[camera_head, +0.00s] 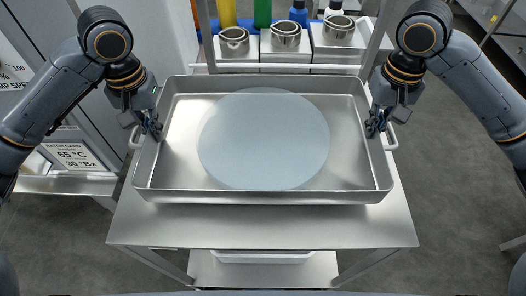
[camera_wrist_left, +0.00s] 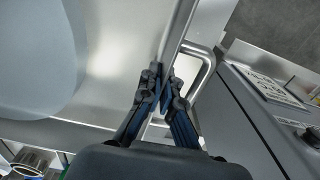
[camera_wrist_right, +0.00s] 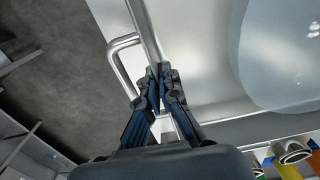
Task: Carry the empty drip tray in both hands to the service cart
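The drip tray (camera_head: 165,180) is a wide steel rectangle with raised walls and a loop handle on each side. It is not bare: a pale blue-grey oval patch (camera_head: 263,138), apparently liquid, covers much of its floor. My left gripper (camera_head: 152,127) has its fingers closed about the left rim, beside the left handle (camera_wrist_left: 203,75). My right gripper (camera_head: 377,122) has its fingers closed about the right rim, beside the right handle (camera_wrist_right: 118,62). The tray looks level over a steel table (camera_head: 265,232); I cannot tell whether it touches it. No separate service cart is identifiable.
Behind the tray are a rail (camera_head: 280,67), steel cups (camera_head: 286,36) and coloured bottles. A white tub (camera_head: 262,257) is under the tabletop. A cabinet with a batch card (camera_head: 72,155) stands close on the left. Grey floor (camera_head: 455,210) is open on the right.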

